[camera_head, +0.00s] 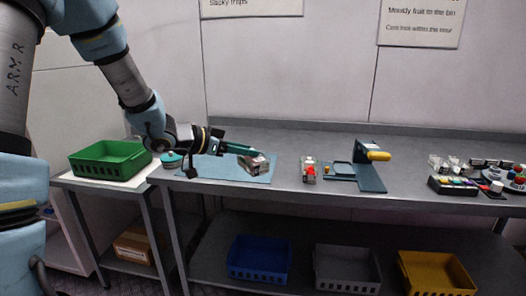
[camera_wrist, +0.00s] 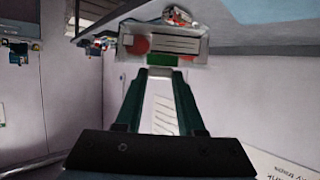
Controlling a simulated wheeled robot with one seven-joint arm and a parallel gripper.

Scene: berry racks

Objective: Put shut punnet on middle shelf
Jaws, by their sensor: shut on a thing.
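My gripper (camera_head: 243,153) is closed on a small clear punnet (camera_head: 257,165) over the blue mat on the bench. In the wrist view the green fingers (camera_wrist: 160,75) meet at the punnet (camera_wrist: 165,42), which shows a pale printed label and red fruit. Whether its lid is fully shut is too small to tell. I cannot tell whether it touches the mat. A second clear punnet (camera_head: 309,172) with red fruit stands to the right on the bench. No rack with a middle shelf is clearly seen.
A green crate (camera_head: 74,164) stands at the left. A dark stand with a yellow handle (camera_head: 378,155) is right of the second punnet. Several small items crowd the bench's right end. Blue (camera_head: 258,275), grey (camera_head: 347,282) and yellow (camera_head: 437,287) crates sit on the low shelf.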

